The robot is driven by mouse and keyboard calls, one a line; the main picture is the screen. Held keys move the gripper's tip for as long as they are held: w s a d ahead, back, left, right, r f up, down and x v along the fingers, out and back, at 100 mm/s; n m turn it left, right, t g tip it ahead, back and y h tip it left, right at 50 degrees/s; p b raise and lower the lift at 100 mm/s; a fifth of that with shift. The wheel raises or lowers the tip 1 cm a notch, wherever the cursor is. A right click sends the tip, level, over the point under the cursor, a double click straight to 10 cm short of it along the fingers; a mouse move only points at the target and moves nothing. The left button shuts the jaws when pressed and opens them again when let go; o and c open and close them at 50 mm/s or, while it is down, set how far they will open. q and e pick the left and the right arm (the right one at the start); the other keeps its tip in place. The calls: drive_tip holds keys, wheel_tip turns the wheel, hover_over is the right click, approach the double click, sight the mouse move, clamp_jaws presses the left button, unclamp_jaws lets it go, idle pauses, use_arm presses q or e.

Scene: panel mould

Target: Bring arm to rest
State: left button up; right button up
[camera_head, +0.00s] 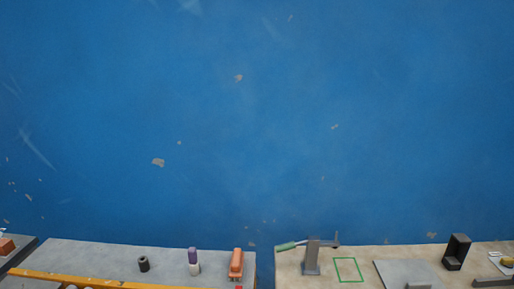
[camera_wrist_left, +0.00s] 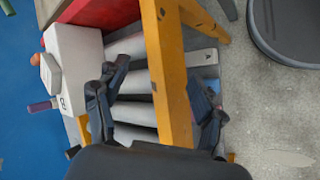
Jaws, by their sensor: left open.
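My left gripper (camera_wrist_left: 157,98) shows in the left wrist view with its two dark fingers spread apart. A worn yellow beam (camera_wrist_left: 167,70) crosses the view between the fingers; I cannot tell how far it lies from them. I see nothing held in the fingers. Neither gripper shows in the head view. My right gripper is in neither view.
A yellow bar (camera_head: 60,279) crosses the lower left. Pale cylinders (camera_wrist_left: 135,82) lie behind the beam in the wrist view. A black round bin (camera_wrist_left: 290,35) stands at upper right.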

use_arm(q)
drive_tip(key=s+a+f+m+g+y, duration=0.25)
drive_tip(key=s+m+y, duration=0.45)
drive_tip(key=m, duration=0.6)
wheel_tip(320, 180, down, 26)
drive_tip(key=s+h, duration=0.1)
drive_tip(key=s, duration=0.2)
drive_tip(key=s+a+f+g, duration=0.1)
drive_tip(key=s+a+f, duration=0.1)
drive_tip(key=s+f, duration=1.3)
drive_tip(key=shift+f+g, duration=0.15)
drive_tip(key=shift+g, duration=0.2)
drive_tip(key=shift+a, duration=0.1)
